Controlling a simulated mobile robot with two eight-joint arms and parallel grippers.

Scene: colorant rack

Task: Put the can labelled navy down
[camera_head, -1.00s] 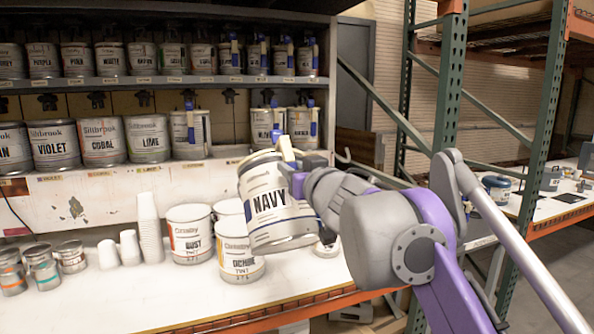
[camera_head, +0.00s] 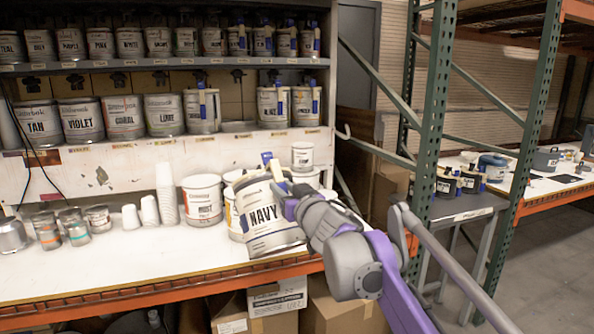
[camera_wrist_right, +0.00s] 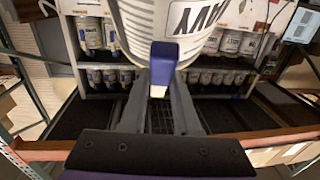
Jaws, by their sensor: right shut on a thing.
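The can labelled navy (camera_head: 268,220) is white with dark lettering and is tilted. It is held in front of the workbench (camera_head: 120,270), near its front right part. My right gripper (camera_head: 279,187) is shut on the can at its right side, by a yellow and blue handle or clip. In the right wrist view the can (camera_wrist_right: 185,22) fills the top, and the gripper fingers (camera_wrist_right: 158,88) close around the blue and yellow piece. Whether the can's base touches the bench cannot be told. My left gripper is not in view.
Other white cans (camera_head: 202,205) stand on the bench behind and left of the navy can, with paper cups (camera_head: 167,195) and small tins (camera_head: 75,228) further left. Shelves above hold several labelled cans (camera_head: 81,120). A green rack post (camera_head: 433,110) stands to the right. The bench's front left is clear.

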